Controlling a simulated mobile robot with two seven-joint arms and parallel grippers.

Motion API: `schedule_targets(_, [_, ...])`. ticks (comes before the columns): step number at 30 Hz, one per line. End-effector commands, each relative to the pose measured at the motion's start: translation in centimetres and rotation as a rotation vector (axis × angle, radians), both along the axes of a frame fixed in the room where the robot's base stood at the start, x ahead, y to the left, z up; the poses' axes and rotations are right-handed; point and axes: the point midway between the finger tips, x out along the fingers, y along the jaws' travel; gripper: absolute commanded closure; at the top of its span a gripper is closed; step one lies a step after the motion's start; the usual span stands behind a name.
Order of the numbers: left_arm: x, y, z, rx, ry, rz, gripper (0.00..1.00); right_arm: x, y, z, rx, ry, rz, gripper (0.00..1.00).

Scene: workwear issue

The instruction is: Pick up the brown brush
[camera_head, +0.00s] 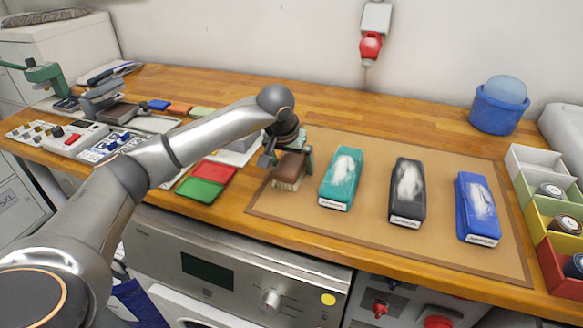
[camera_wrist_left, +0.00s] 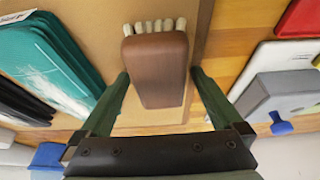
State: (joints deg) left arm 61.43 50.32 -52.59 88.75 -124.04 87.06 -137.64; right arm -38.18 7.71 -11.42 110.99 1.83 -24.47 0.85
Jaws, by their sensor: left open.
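The brown brush (camera_head: 290,170) stands on the left part of the tan mat (camera_head: 360,244), its pale bristles down on the mat. In the left wrist view the brush (camera_wrist_left: 157,68) lies between and ahead of the two fingers, with its bristle tufts showing at its far end. My left gripper (camera_head: 286,160) is at the brush, with its fingers open on either side of it. In the left wrist view a gap shows between the brush and the fingers of the gripper (camera_wrist_left: 160,88). My right gripper is not in view.
Red and green pads (camera_head: 207,183) lie to the left. A blue tub (camera_head: 499,104) and coloured bins (camera_head: 556,213) stand at the right.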

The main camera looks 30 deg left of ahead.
Motion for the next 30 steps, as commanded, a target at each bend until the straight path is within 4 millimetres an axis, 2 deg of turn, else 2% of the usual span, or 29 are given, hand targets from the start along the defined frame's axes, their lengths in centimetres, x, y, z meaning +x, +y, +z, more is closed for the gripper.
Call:
schedule_targets(21, [-0.01, 0.00, -0.45, -0.001, 0.000, 0.000, 0.00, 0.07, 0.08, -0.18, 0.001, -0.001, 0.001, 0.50])
schedule_targets(23, [-0.01, 0.00, -0.45, 0.000, 0.000, 0.000, 0.05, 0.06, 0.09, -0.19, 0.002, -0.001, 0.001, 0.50])
schedule_targets(30, [-0.02, 0.00, -0.45, 0.000, 0.000, 0.000, 0.31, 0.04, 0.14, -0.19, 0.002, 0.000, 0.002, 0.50])
